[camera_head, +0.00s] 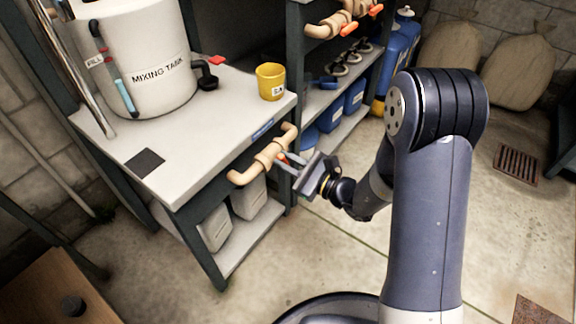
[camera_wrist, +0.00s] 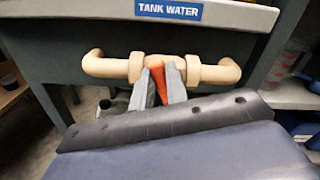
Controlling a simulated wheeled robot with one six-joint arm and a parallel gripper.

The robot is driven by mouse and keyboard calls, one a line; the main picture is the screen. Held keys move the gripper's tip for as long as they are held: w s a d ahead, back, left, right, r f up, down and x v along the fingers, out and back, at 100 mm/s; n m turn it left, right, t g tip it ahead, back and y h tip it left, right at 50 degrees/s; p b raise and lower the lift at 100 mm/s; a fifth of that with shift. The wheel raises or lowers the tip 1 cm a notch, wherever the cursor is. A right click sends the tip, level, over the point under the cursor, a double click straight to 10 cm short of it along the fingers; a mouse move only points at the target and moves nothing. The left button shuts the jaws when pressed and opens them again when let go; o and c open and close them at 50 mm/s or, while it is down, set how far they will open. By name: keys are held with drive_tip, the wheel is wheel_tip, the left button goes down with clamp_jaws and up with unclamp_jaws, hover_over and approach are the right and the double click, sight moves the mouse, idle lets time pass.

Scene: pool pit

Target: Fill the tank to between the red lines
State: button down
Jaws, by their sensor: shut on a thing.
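The white mixing tank (camera_head: 150,60) stands on the bench at the upper left. A sight tube (camera_head: 124,95) runs down its side, blue in its lower part. Dark and red markings (camera_head: 97,35) show near its top by the "FILL" label; the exact red lines are too small to tell. A tan pipe valve (camera_head: 262,162) is on the bench front, under the "TANK WATER" label (camera_wrist: 168,11). My gripper (camera_head: 288,162) is at this valve, shut on its red lever (camera_wrist: 159,82), which stands between the two grey fingers in the wrist view.
A yellow cup (camera_head: 271,82) stands on the bench's right corner. Another tan valve pipe (camera_head: 342,20) with orange-red levers is on the rack behind. Blue containers (camera_head: 354,95) sit on the rack's shelves. The floor to the right is mostly clear, with a drain grate (camera_head: 517,162).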

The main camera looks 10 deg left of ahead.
drive_tip(key=shift+s+f+n+b, duration=0.15)
drive_tip(key=shift+n+b, duration=0.8)
drive_tip(key=shift+n, duration=0.15)
drive_tip(key=c, duration=1.4)
unclamp_jaws()
drive_tip(key=p+v, duration=0.2)
drive_tip(key=v, duration=0.8)
drive_tip(key=shift+d+p, duration=0.3)
drive_tip(key=shift+d, duration=0.05)
drive_tip(key=shift+s, duration=0.1)
drive_tip(key=b+x, duration=0.2)
drive_tip(key=x, duration=0.9)
drive_tip(key=shift+b, duration=0.3)
